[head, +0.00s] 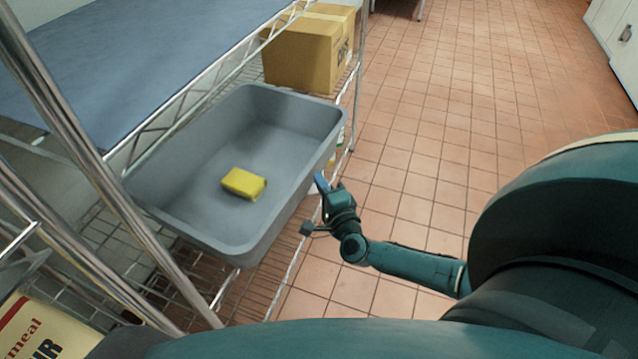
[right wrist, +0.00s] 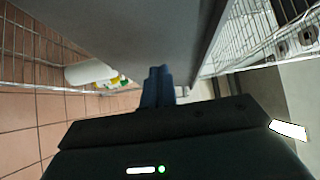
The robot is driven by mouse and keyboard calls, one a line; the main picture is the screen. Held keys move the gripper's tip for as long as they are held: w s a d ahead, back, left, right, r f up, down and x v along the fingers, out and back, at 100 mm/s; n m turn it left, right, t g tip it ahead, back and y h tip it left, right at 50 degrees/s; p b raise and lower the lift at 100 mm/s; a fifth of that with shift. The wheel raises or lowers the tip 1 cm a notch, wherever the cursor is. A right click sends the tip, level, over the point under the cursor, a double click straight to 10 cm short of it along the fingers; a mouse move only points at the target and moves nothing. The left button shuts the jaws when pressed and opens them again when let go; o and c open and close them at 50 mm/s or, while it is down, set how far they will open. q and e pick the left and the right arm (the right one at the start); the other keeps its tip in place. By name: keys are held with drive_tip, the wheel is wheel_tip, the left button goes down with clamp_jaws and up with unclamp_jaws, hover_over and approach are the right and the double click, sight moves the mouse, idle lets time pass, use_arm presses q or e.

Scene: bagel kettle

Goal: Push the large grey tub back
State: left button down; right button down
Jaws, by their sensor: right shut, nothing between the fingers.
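The large grey tub (head: 225,247) sits on a wire shelf, with its front side towards the aisle. A yellow block (head: 243,184) lies inside it on the bottom. My right gripper (head: 321,183) is at the tub's aisle-side wall, near the right end, with its fingers shut and empty. In the right wrist view the shut blue fingers (right wrist: 158,86) point at the tub's grey wall (right wrist: 130,30). They look close to it or touching; I cannot tell which. My left gripper is not in view.
A cardboard box (head: 300,55) stands on the shelf behind the tub. A white bottle (right wrist: 88,72) is below the tub. The tiled floor (head: 450,120) at the right is clear.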

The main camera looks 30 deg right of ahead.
sight(280, 189)
drive_tip(key=shift+w+a, duration=0.2)
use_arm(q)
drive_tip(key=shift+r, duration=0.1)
